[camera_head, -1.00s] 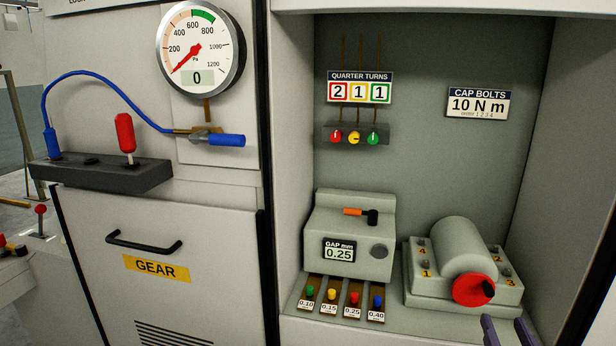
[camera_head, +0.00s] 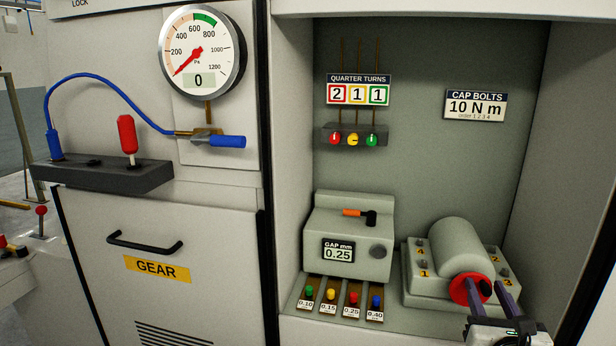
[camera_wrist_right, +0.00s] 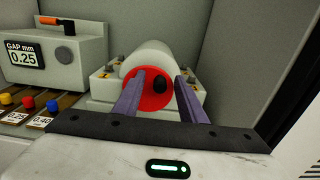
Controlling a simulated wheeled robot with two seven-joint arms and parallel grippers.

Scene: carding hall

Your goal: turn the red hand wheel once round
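The red hand wheel (camera_head: 466,290) sits on the front end of a grey cylinder (camera_head: 459,246) on a block with numbered bolts. A black knob (camera_head: 486,288) stands out from the wheel's right side. My right gripper (camera_head: 488,286) is open in front of the wheel, its purple fingers pointing at it. In the right wrist view the wheel (camera_wrist_right: 147,94) shows behind the fingers, and the knob (camera_wrist_right: 159,84) appears between the two fingertips, with a gap on each side. I cannot tell how close the tips are in depth. My left gripper is out of view.
Left of the wheel stands the gap gauge box (camera_head: 350,232) with an orange-handled tool (camera_head: 358,213) on top. Several coloured gauge knobs (camera_head: 343,298) stand in front of it. The alcove's right wall (camera_head: 560,170) is close to the wheel block.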

